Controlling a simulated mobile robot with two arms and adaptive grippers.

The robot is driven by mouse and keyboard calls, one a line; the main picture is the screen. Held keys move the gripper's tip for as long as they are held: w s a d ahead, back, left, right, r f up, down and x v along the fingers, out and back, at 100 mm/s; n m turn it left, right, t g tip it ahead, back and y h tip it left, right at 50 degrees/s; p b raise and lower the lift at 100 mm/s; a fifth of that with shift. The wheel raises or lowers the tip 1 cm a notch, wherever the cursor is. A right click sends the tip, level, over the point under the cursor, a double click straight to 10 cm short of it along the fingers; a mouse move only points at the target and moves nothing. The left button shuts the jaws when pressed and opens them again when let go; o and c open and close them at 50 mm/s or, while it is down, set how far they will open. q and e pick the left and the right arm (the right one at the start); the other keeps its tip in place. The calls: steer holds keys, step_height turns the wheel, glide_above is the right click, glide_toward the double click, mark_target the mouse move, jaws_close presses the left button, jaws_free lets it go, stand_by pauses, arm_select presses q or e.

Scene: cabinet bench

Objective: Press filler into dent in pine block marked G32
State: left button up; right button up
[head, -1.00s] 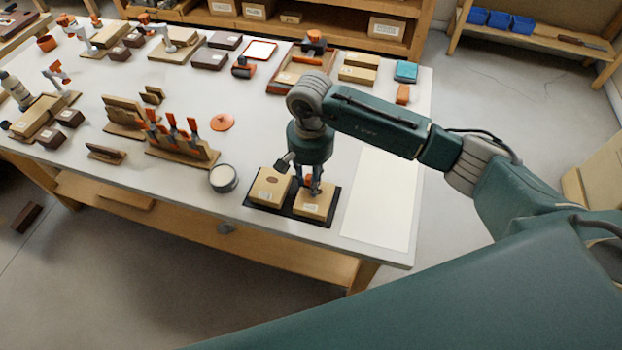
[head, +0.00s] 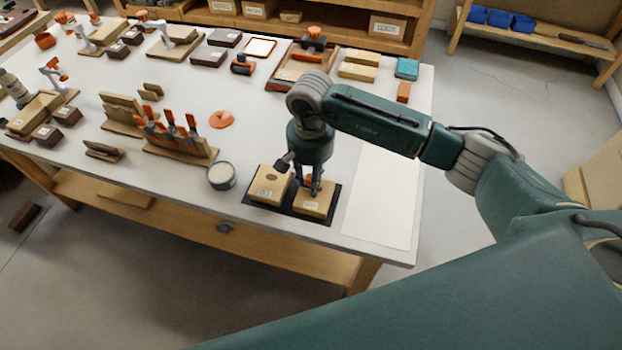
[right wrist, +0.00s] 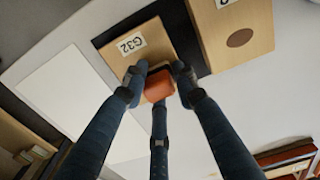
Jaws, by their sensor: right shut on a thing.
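The pine block marked G32 (right wrist: 118,52) lies flat on a dark mat (right wrist: 101,40); in the head view it is the right-hand block (head: 314,206). My right gripper (head: 312,188) is over it, pointing down. In the right wrist view its fingers (right wrist: 155,82) are shut on an orange-handled tool (right wrist: 158,88), with a dark part towards the block. The tool's tip and the dent in G32 are hidden; I cannot tell whether they touch. An open round tin with pale contents (head: 222,177) stands left of the mat. My left gripper is not in view.
A second pine block (head: 270,186) with a dark oval spot (right wrist: 240,38) lies beside G32 on the mat. A pale sheet (head: 380,200) lies to the right. A clamp rack (head: 180,146) and an orange disc (head: 222,119) are further left.

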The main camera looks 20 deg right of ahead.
steer(key=shift+s+d, duration=0.1)
steer(key=shift+s+d+r, duration=0.1)
steer(key=shift+s+d, duration=0.5)
steer(key=shift+d, duration=0.3)
steer(key=shift+a, duration=0.1)
steer(key=shift+w+a+b, duration=0.35)
steer(key=shift+a+b, duration=0.05)
steer(key=shift+w+a+b, duration=0.35)
steer(key=shift+a, duration=0.2)
steer(key=shift+s+d, duration=0.1)
steer(key=shift+d, duration=0.05)
steer(key=shift+s+d, duration=0.65)
steer(key=shift+d, duration=0.25)
